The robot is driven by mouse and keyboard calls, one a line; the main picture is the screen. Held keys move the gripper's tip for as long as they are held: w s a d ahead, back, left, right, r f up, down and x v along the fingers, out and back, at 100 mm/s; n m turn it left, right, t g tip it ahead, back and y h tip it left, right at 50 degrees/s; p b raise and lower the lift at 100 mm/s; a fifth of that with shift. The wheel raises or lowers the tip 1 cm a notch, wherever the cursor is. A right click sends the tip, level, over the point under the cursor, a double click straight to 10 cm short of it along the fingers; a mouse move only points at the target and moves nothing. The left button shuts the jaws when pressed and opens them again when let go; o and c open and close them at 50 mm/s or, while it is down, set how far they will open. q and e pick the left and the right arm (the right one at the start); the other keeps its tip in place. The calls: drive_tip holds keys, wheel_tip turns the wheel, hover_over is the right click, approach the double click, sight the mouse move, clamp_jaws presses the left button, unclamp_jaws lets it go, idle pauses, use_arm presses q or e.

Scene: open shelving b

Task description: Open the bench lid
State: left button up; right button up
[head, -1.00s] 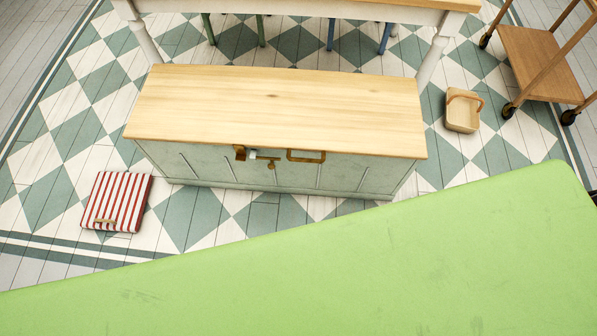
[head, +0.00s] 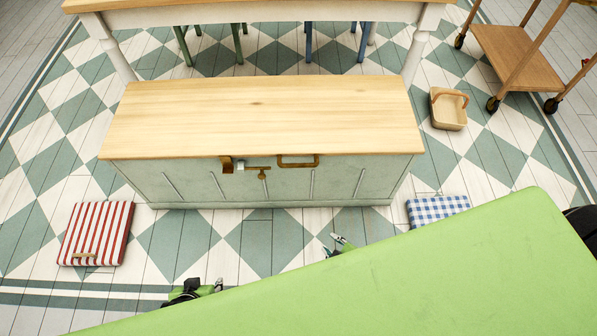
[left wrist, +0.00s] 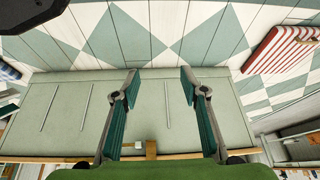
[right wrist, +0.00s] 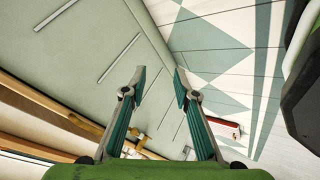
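The bench (head: 250,182) stands ahead with pale green panelled sides and a light wooden lid (head: 262,118) lying flat on it, shut. A brass latch (head: 240,166) with a hanging part and a brass handle (head: 298,162) sit at the lid's front edge. My left gripper (head: 219,286) is low in front of the bench, empty, its fingers apart in the left wrist view (left wrist: 160,75). My right gripper (head: 338,244) is in front of the bench, partly hidden by the green surface; its fingers are apart and empty in the right wrist view (right wrist: 160,78).
A green surface (head: 400,285) fills the lower right. A red-striped cushion (head: 96,233) and a blue-checked cushion (head: 437,210) lie on the floor. A basket (head: 448,110) and wooden trolley (head: 520,58) stand right; a table (head: 260,14) stands behind.

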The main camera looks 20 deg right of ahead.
drive_tip(key=w+r+n+t+b, duration=0.4)
drive_tip(key=w+r+n+b, duration=0.15)
drive_tip(key=w, duration=0.25)
drive_tip(key=n+t+y+b, duration=0.2)
drive_tip(key=n+t+b, duration=0.2)
drive_tip(key=b, duration=0.1)
approach(299, 164)
drive_tip(key=b+x, duration=0.1)
drive_tip(key=x, duration=0.2)
drive_tip(key=b+x, duration=0.1)
drive_tip(key=x, duration=0.2)
drive_tip(key=f+x, duration=0.1)
drive_tip(key=x, duration=0.2)
drive_tip(key=shift+w+a+b, duration=0.1)
drive_tip(key=shift+w+b, duration=0.15)
drive_tip(key=shift+b, duration=0.15)
drive_tip(key=shift+w, duration=0.25)
use_arm(q)
drive_tip(key=w+d+r+t+h, duration=0.1)
drive_tip(key=w+r+t, duration=0.3)
drive_tip(key=r, duration=0.6)
drive_tip(key=w+d+r+t+h, duration=0.1)
drive_tip(key=w+r+t, duration=0.3)
drive_tip(key=r, duration=0.7)
drive_tip(key=w+d+r+t+h, duration=0.1)
drive_tip(key=w+d+r+t, duration=0.2)
drive_tip(key=r, duration=0.8)
drive_tip(key=w+t, duration=0.2)
drive_tip(key=shift+w+r+h, duration=0.25)
drive_tip(key=shift+w+h, duration=0.05)
